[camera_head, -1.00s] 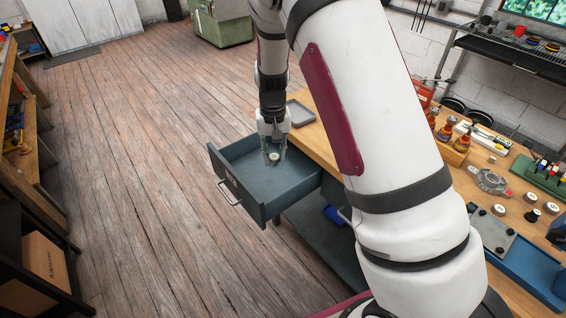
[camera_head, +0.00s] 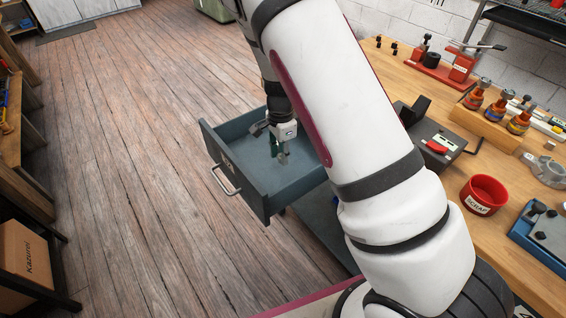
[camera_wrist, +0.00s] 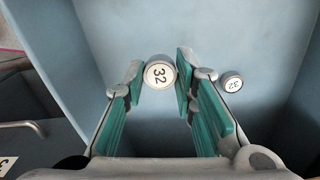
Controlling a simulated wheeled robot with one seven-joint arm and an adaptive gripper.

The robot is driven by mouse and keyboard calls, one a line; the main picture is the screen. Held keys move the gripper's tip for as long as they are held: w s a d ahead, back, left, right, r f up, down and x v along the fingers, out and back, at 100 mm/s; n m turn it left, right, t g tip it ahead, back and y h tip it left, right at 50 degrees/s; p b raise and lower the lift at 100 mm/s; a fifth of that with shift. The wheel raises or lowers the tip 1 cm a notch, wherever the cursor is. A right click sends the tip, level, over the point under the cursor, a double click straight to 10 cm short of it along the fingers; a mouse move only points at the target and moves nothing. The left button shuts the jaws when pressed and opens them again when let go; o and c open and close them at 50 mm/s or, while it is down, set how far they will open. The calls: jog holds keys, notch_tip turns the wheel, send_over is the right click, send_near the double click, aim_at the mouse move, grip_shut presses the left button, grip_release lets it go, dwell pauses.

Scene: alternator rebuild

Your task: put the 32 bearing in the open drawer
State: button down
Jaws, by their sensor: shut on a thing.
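My gripper (camera_head: 281,154) is over the inside of the open grey-blue drawer (camera_head: 258,203), pointing down. In the wrist view, my gripper's green-padded fingers (camera_wrist: 160,84) are shut on a round bearing with a white face marked 32 (camera_wrist: 160,73). The drawer's floor (camera_wrist: 265,40) lies below it. A second, smaller-looking round piece marked 32 (camera_wrist: 231,81) lies on the drawer floor just right of the right finger. I cannot tell how far the held bearing is above the drawer floor. In the head view the bearing is too small to make out clearly.
The drawer sticks out from the wooden bench (camera_head: 405,85). On the bench stand a red scrap bin (camera_head: 483,195), a grey box with a red part (camera_head: 437,143) and a red press (camera_head: 460,68). The wooden floor left of the drawer is clear.

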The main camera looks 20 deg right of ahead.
aim_at(281, 173)
jog(key=shift+f, duration=2.9)
jog(key=shift+f, duration=0.1)
jog(key=shift+f+b, duration=0.1)
jog(key=shift+b, duration=0.2)
jog(key=c, duration=1.3)
grip_release()
notch_tip(281, 173, up, 13)
jog(key=shift+a+f+p, duration=0.1)
jog(key=shift+f+p, duration=0.1)
jog(key=shift+p, duration=0.45)
